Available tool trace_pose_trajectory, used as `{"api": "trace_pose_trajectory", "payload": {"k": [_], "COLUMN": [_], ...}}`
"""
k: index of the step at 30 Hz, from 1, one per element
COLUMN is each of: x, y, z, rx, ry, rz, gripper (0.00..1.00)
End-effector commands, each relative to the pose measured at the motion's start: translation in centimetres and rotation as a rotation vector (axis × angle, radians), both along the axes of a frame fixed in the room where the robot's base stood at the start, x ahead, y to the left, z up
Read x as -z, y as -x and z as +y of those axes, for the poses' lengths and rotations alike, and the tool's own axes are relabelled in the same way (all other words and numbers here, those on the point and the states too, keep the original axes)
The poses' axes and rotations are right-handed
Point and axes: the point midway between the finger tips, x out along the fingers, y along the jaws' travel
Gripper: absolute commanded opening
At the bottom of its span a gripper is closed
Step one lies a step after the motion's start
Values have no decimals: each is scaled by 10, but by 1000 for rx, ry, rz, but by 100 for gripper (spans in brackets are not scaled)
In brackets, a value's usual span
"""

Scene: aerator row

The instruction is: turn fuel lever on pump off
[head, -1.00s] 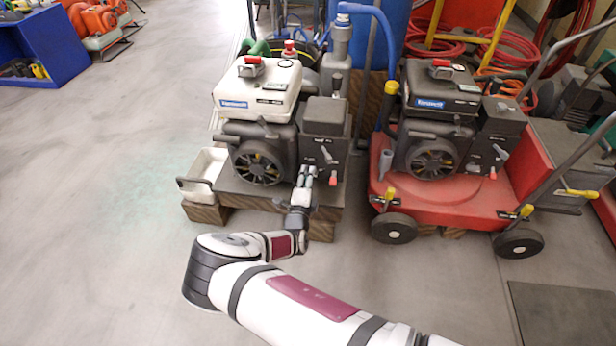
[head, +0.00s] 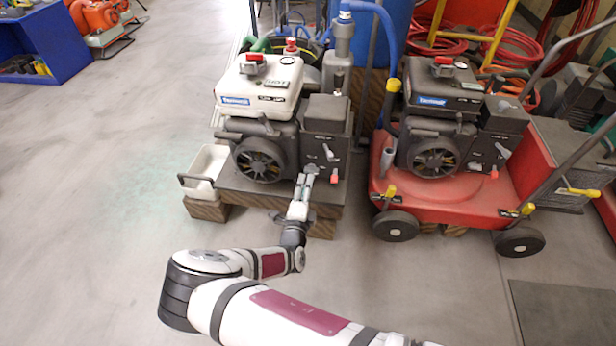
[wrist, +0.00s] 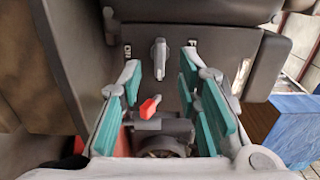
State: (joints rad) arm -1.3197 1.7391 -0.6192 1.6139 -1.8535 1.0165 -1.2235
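The pump with the white tank (head: 258,88) stands on a low wooden-edged platform. Its dark front panel carries a grey lever (head: 328,152) and a red lever (head: 334,176) below it. In the wrist view the grey lever (wrist: 160,58) points up and down, just beyond the fingertips. The red-tipped lever (wrist: 149,108) slants between the finger pads, lower down. I cannot read which is the fuel lever. My gripper (head: 309,172) is at the panel's lower left; in the wrist view my gripper (wrist: 160,75) has its teal pads spread apart, with nothing clamped.
A second, similar pump (head: 436,98) sits on a red wheeled cart (head: 458,198) to the right. A white tray (head: 207,165) is left of the engine. Blue shelving (head: 62,45) stands at the far left. The floor in front is clear.

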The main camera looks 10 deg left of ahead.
Motion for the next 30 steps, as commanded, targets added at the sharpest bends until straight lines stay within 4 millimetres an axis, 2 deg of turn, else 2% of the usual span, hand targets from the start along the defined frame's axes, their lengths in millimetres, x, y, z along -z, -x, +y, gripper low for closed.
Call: {"api": "trace_pose_trajectory", "payload": {"k": [1,6,12,30], "x": [0,0,0,-1], "y": [12,41,60,63], "z": [1,2,3,2], "rx": [-2,-2,-1,1], "ry": [1,2,0,-1], "rz": [1,0,-1,-1], "gripper": [31,31,31,31]}}
